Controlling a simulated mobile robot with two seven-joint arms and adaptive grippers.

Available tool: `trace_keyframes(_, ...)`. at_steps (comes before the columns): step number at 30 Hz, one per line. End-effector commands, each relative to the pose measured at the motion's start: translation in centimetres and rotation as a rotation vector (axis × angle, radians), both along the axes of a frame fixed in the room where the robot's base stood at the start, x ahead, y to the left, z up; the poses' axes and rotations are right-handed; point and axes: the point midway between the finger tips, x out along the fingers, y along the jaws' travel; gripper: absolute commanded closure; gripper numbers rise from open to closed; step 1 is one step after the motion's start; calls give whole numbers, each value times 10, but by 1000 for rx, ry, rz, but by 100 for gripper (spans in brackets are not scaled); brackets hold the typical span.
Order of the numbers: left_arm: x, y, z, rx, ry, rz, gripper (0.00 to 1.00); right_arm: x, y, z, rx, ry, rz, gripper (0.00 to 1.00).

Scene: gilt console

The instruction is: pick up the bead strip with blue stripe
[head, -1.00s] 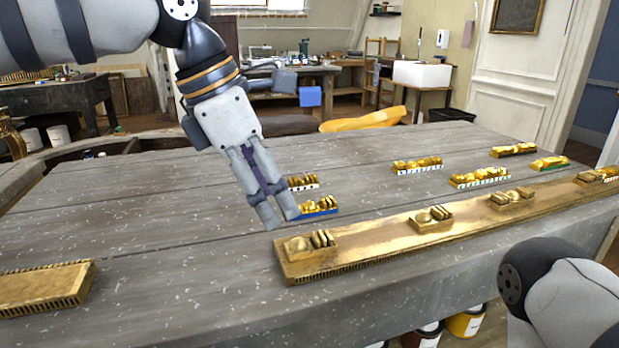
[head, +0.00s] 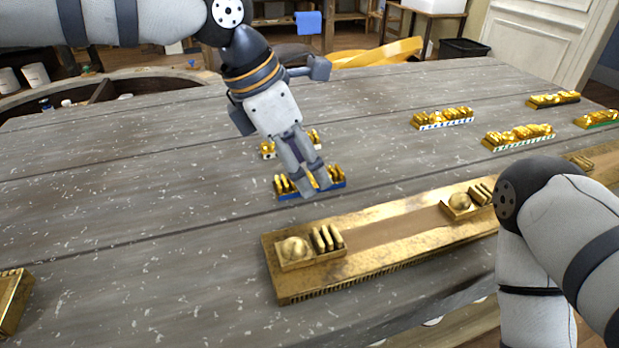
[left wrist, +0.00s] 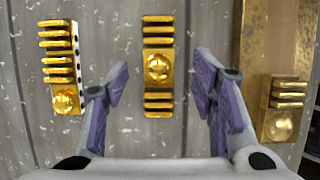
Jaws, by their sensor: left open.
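The bead strip with blue stripe (head: 337,185) lies on the grey plank table, with gold beads on top and a blue side facing me. My left gripper (head: 315,188) points down over it in the head view and hides its middle. In the left wrist view my left gripper (left wrist: 162,72) is open and empty. A gold bead strip (left wrist: 158,68) lies between its spread fingers, apart from both; its blue side does not show there. My right arm shows at the right, but its gripper is out of view.
A white strip with dark dots (head: 268,151) lies just behind; it also shows in the left wrist view (left wrist: 77,55). A long gilt board (head: 375,255) with bead blocks lies in front. Several other strips, one white-and-blue (head: 443,118), lie farther right. The table's left is mostly clear.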

Motion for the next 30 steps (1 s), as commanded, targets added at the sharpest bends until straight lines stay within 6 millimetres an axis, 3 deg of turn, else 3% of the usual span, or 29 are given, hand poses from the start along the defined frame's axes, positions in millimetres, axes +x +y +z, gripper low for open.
trace_keyframes(3,2,-4,-11,0,2,1,48,-1,0,-1,0,2,0,60)
trace_keyframes(9,2,-4,-12,0,1,2,51,0,0,-1,0,2,0,60)
trace_keyframes(15,2,-4,-11,0,0,1,96,0,0,-1,0,2,0,60)
trace_keyframes(16,2,-4,-11,0,0,1,100,0,0,-1,0,2,0,60)
trace_keyframes(25,2,-4,-8,-1,-1,1,100,-1,0,-1,0,2,0,60)
trace_keyframes(30,0,-6,27,-2,-4,-2,100,0,0,0,0,-1,0,60)
